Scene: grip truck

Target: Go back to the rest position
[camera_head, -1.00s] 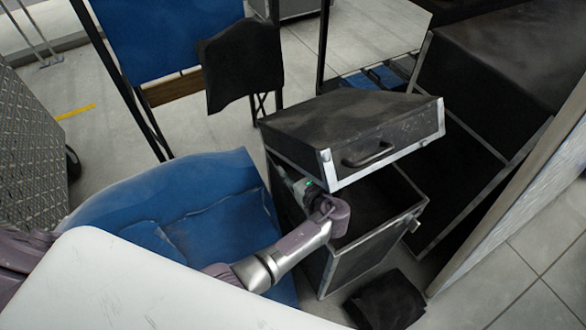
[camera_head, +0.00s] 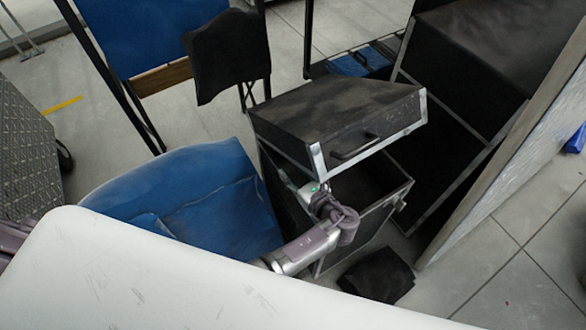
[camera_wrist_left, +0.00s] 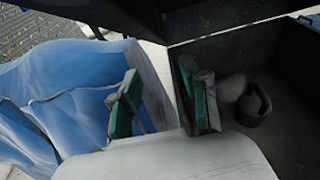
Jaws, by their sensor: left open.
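My left gripper (camera_head: 308,192) is at the left side of the open black case (camera_head: 345,262), below its raised lid (camera_head: 335,120). My wrist and forearm partly hide it in the head view. In the left wrist view the open gripper (camera_wrist_left: 163,102) shows two separate green-faced fingers with nothing held. I cannot tell whether either touches the wall. My right gripper is not in view.
A blue seat (camera_head: 190,200) stands left of the case. A small dark cylindrical object (camera_wrist_left: 252,106) is inside the case. A black cloth-like item (camera_head: 378,275) lies on the floor in front. A large black case (camera_head: 480,50) and a panel (camera_head: 510,150) stand right.

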